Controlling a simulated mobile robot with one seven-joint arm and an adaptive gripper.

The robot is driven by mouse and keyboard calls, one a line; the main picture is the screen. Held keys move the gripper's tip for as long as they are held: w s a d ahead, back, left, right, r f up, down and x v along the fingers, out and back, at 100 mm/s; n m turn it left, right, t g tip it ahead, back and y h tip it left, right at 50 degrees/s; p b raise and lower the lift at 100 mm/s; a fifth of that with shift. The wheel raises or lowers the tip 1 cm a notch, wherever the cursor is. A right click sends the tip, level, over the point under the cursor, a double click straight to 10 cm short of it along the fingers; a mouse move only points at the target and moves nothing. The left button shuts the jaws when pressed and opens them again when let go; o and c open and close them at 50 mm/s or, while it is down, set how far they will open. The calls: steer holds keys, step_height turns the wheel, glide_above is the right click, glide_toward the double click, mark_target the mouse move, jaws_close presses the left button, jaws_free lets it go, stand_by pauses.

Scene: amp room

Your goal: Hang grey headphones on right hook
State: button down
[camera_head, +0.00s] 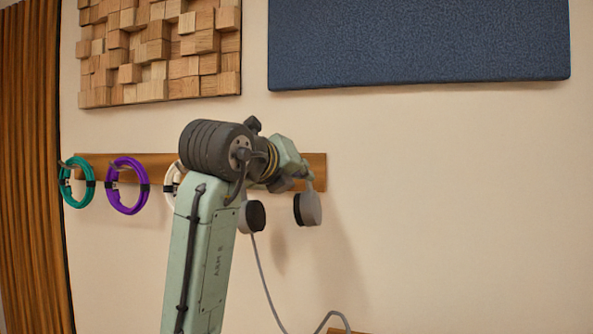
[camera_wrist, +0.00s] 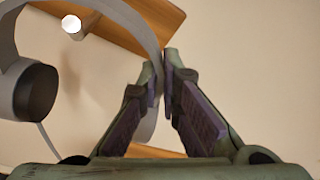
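The grey headphones (camera_head: 313,207) are in front of the right end of the wooden hook rail (camera_head: 318,168), ear cups hanging down and a grey cord trailing below. In the wrist view, the grey headband (camera_wrist: 138,27) passes between the fingers of my gripper (camera_wrist: 161,72), which are closed on it. One dark-padded ear cup (camera_wrist: 36,92) shows at left. A hook peg with a pale round end (camera_wrist: 72,24) appears inside the headband's arc; whether the band touches it I cannot tell. In the head view my arm hides the hook and most of the headband.
A teal cable coil (camera_head: 68,184), a purple coil (camera_head: 113,200) and a partly hidden white coil (camera_head: 169,186) hang on the rail's left part. A wood-block panel (camera_head: 160,50) and a blue acoustic panel (camera_head: 420,42) are above. The wall right of the rail is clear.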

steer(key=shift+x, duration=1.05)
steer(key=shift+w+f, duration=0.3)
steer(key=shift+f, duration=0.25)
steer(key=shift+w+f, duration=0.3)
steer(key=shift+f, duration=0.2)
steer(key=c, duration=1.7)
jaws_free()
